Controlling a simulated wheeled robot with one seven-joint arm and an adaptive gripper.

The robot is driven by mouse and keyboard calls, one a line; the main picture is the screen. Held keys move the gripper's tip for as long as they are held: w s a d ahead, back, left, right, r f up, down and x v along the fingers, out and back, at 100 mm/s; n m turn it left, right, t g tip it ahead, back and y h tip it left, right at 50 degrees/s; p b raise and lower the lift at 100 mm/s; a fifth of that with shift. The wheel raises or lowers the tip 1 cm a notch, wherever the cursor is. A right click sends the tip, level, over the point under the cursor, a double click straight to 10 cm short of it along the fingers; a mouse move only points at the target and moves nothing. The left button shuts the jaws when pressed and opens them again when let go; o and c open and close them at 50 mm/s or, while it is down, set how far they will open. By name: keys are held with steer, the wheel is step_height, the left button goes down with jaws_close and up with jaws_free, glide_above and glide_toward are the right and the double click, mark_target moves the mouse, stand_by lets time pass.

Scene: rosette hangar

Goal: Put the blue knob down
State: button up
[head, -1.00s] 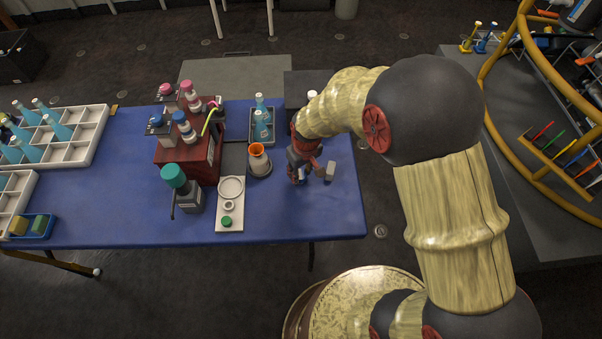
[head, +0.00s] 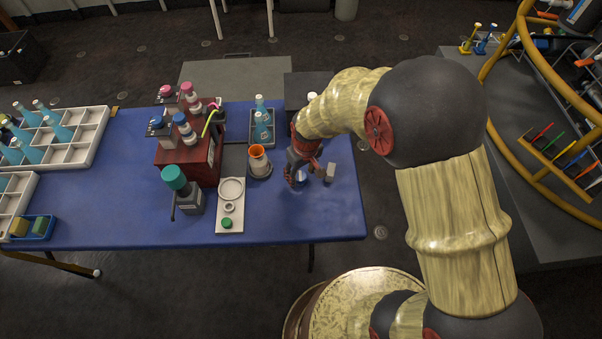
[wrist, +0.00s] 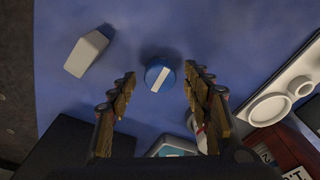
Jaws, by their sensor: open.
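The blue knob (wrist: 158,75), round with a white bar across its top, rests on the blue table (wrist: 225,40) in the wrist view. My gripper (wrist: 160,80) is open around it, one finger on each side, with a visible gap to both fingers. In the head view my gripper (head: 306,178) is low over the right part of the table, and the knob (head: 301,176) shows only as a small patch between the fingers.
A pale block (wrist: 87,53) lies beside the gripper. A white plate with round recesses (head: 230,205) and an orange-rimmed cup (head: 259,162) stand to the left. A bottle tray (head: 262,140) is behind. The table's front right is clear.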

step_height(320, 180, up, 11)
steer(key=s+p, duration=0.1)
steer(key=p, duration=0.3)
step_height(320, 180, up, 8)
steer(key=m, duration=0.1)
glide_above(303, 180)
steer(key=d, duration=0.3)
steer(key=s+d+r+m+t, duration=0.2)
steer(key=s+d+r, duration=0.3)
steer(key=s+r, duration=0.3)
steer(key=s+d+r+m+t, duration=0.2)
steer(key=s+d+r, duration=0.3)
steer(key=s+r, duration=0.4)
steer(key=shift+s+d+r+m+h, duration=0.2)
steer(key=shift+s+d+m+h, duration=0.15)
steer(key=shift+s, duration=0.45)
